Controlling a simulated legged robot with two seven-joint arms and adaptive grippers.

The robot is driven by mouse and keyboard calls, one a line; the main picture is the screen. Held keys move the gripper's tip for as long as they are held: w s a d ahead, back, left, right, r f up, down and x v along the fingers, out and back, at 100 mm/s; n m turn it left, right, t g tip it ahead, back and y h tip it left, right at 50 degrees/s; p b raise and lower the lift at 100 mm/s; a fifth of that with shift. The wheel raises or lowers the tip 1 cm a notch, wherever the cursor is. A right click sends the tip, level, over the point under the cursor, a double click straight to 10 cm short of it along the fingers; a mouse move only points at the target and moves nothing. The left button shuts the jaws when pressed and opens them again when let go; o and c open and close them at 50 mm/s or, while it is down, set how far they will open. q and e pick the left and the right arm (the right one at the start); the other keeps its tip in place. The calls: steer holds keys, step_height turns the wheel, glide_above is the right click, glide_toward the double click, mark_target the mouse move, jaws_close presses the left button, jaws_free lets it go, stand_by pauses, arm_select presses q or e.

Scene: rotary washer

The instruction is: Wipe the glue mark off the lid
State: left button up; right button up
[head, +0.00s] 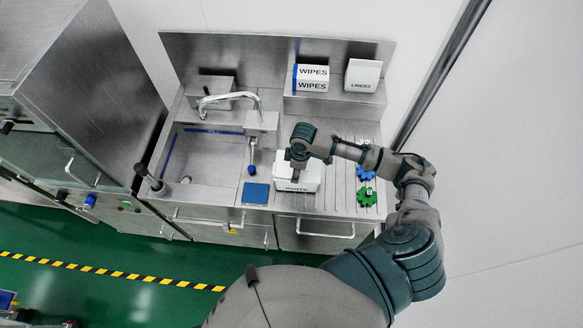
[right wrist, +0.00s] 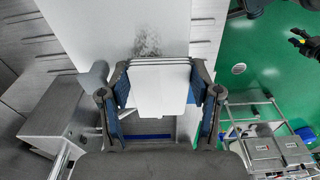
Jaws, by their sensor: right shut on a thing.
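A white box (head: 312,172) with dark lettering on its front stands on the steel counter. Its white lid (right wrist: 90,25) fills the upper middle of the right wrist view. A grey speckled glue mark (right wrist: 147,44) shows on the lid, just beyond the fingertips. My right gripper (right wrist: 160,72) is shut on a white folded wipe (right wrist: 162,92), whose layered edge faces the mark. In the head view my right gripper (head: 297,163) is over the box and hides part of its top. Whether the wipe touches the lid is unclear. My left gripper is not in view.
A sink with a faucet (head: 228,98) lies left of the box. A blue pad (head: 256,193) is at the front edge. A blue gear (head: 365,173) and a green gear (head: 367,197) lie on the right.

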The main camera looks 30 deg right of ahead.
mark_target(309, 175)
steer(key=shift+d, duration=0.2)
steer(key=shift+s+d+r+p, duration=0.1)
steer(key=shift+s+d+p, duration=0.3)
steer(key=shift+s+d, duration=0.35)
steer(key=shift+d, duration=0.2)
steer(key=shift+d, duration=0.1)
steer(key=shift+d, duration=0.1)
steer(key=shift+s+d, duration=0.65)
steer(key=shift+d, duration=0.15)
steer(key=shift+w+a, duration=0.8)
steer(key=shift+a, duration=0.3)
